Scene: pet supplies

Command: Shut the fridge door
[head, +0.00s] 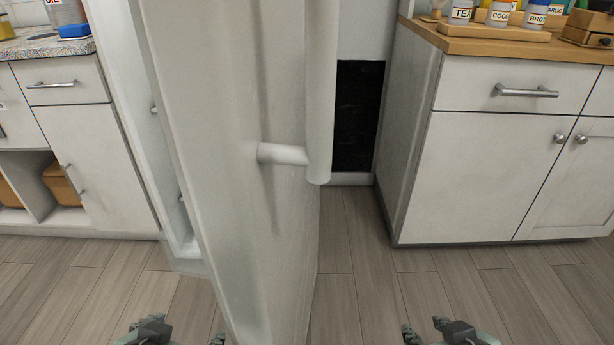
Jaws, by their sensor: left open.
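The white fridge door (225,130) stands in the middle of the head view, swung out toward me and seen at a steep angle. Its pale vertical handle bar (320,90) is on the right part of the door, with a round lower mount (283,154). My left gripper (183,331) is at the bottom edge, left of the door's lower end, open and empty. My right gripper (425,328) is at the bottom edge right of the door, its fingertips apart with nothing between them. Neither gripper touches the handle. Much of the fridge is hidden behind the door.
A white cabinet (480,170) with a wooden top (500,46) holding labelled jars stands on the right. A black panel (358,115) shows between it and the door. Another white cabinet (90,150) stands on the left. The wooden floor (350,270) is clear.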

